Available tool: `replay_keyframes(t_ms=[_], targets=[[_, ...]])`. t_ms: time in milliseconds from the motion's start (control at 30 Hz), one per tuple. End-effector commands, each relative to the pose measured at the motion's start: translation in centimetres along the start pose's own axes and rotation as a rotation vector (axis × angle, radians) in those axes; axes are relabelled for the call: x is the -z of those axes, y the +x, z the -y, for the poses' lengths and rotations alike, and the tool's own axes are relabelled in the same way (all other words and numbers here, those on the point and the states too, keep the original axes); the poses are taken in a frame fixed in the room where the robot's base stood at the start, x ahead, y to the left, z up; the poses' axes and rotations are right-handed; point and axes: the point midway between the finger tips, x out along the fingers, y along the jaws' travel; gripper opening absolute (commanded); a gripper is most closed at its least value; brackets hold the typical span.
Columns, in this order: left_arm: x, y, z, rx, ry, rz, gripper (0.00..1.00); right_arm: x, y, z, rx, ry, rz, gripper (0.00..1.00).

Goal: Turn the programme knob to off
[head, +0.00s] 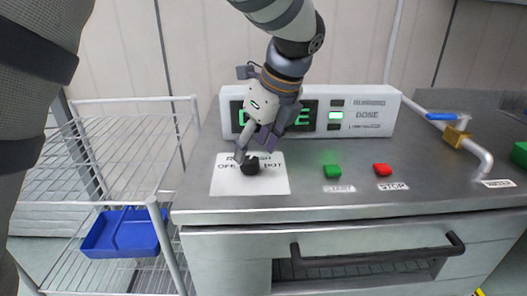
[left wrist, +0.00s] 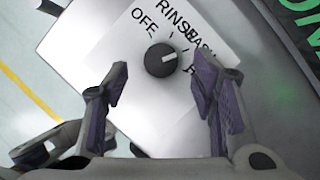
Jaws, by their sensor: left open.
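The programme knob (head: 250,166) is a small black round knob on a white label plate (head: 225,185) on the steel machine top. The left wrist view shows the knob (left wrist: 160,60) with a pale pointer mark aimed to the right, away from the word OFF and towards the side of WASH and a label starting with H. My left gripper (head: 257,150) is open over the knob. In the left wrist view its two purple-padded fingers (left wrist: 160,100) stand apart, with the knob beyond the gap and not gripped. The right finger partly hides the labels.
A green start button (head: 332,171) and red stop button (head: 382,169) sit to the right. A display box (head: 365,117) behind has a green light beside DONE. A blue-handled valve pipe (head: 475,150) is at right. A wire rack (head: 110,190) with a blue tray (head: 120,232) is left.

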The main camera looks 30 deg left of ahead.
Motion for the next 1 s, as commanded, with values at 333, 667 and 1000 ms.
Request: replay_keyframes(t_ms=[333,667,1000], targets=[[0.0,3.4,0.0,0.002,-0.001,0.000,0.52,-0.2,0.3,0.0,0.000,0.000,0.008,0.40],[0.0,3.3,0.0,0.001,-0.001,0.000,0.14,-0.2,0.3,0.0,0.000,0.000,0.008,0.40],[0.0,3.4,0.0,-0.010,-0.021,0.000,0.05,-0.1,0.2,0.0,0.000,0.000,0.006,0.40]])
